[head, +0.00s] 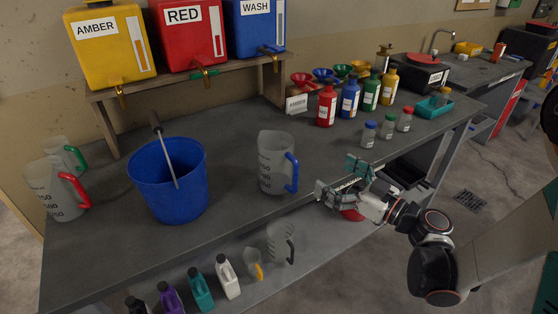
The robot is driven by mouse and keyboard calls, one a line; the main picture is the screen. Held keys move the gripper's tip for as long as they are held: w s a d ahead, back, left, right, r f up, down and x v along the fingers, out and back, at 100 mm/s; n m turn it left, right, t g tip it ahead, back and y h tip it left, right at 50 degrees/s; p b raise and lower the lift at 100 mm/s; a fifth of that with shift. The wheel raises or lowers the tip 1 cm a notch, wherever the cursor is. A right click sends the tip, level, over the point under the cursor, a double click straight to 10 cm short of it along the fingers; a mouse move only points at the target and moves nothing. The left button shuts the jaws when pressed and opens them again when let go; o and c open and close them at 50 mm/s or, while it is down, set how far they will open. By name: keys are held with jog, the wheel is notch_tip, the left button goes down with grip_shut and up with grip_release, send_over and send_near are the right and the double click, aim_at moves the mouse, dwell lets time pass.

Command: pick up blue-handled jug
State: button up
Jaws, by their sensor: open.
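The blue-handled jug (271,163) is a tall translucent measuring jug standing upright on the grey workbench (225,225), near the middle. Its blue handle (292,172) is on its right side. My gripper (338,182) is to the right of the jug, at the bench's front edge, and apart from the handle. It is open, with nothing seen between its fingers. A red shape shows partly behind and below the gripper; I cannot tell what it is.
A blue bucket (165,190) with a stick stands left of the jug. Jugs with red (75,188) and green handles stand far left. Several bottles (349,98) and funnels stand behind right. Small jugs and bottles are on the lower shelf.

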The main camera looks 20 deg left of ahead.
jog(key=f+g, duration=0.1)
send_near(289, 162)
jog(key=shift+n, duration=0.3)
jog(key=x, duration=0.4)
jog(key=shift+a+r, duration=0.1)
jog(key=shift+a, duration=0.05)
jog(key=b+x, duration=0.1)
jog(key=x, duration=0.4)
jog(key=shift+w+b, duration=0.15)
jog(key=shift+b, duration=0.25)
jog(key=shift+w+a, duration=0.2)
jog(key=shift+a, duration=0.3)
grip_shut()
